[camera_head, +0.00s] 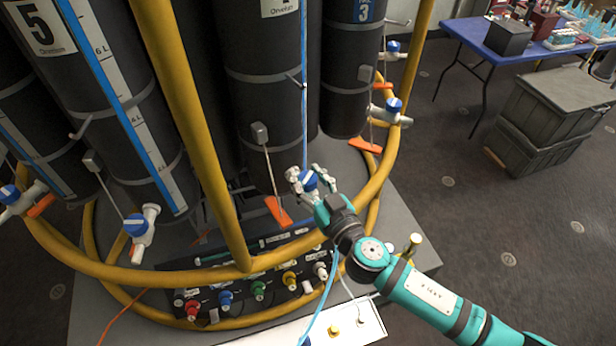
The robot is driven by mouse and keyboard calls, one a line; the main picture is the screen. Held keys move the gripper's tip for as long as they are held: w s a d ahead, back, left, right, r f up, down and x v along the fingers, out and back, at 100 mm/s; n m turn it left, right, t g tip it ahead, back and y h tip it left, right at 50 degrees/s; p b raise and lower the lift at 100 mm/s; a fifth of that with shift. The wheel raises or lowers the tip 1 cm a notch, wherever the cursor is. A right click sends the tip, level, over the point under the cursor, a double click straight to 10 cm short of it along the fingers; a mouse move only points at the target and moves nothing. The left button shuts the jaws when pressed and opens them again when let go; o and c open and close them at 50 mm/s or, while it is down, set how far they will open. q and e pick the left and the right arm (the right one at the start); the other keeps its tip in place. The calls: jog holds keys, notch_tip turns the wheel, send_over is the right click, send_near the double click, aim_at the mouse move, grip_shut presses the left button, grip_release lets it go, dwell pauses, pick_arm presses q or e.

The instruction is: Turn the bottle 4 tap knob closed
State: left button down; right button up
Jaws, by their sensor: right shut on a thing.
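Bottle 4 (262,100) is the dark grey cylinder in the middle of the rosette; only the lower edge of its label shows. Its blue tap knob (308,180) sits low at the front of the bottle, just inside the yellow rail. My right gripper (309,181) reaches over the rail from the lower right, its fingers shut around the blue knob. The fingers partly hide the tap body, so its exact angle is hard to tell. My left gripper is not in view.
Yellow tubular rails (196,120) ring the bottles. Bottle 5 (110,100) and bottle 3 (350,65) stand either side with blue-knobbed taps. A connector panel (250,288) lies below. A blue table (470,35) and grey crates (550,105) stand right. Floor between is clear.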

jog(key=shift+a+f+m+t+h+b, duration=0.1)
jog(key=shift+f+m+t+h+b, duration=0.15)
jog(key=shift+m+h+b, duration=0.35)
jog(key=m+t+h+b, duration=0.1)
jog(key=m+h+b, duration=0.1)
jog(key=h+b, duration=0.1)
jog(key=m+h+b, duration=0.1)
jog(key=h+b, duration=0.2)
jog(key=b, duration=0.1)
jog(key=shift+m+t, duration=0.35)
jog(key=shift+m, duration=0.05)
jog(key=shift+r+m+h+b, duration=0.2)
jog(key=shift+m+h+b, duration=0.2)
jog(key=shift+h+b, duration=0.5)
jog(key=o, duration=1.2)
jog(key=s, duration=1.2)
jog(key=shift+a, duration=0.15)
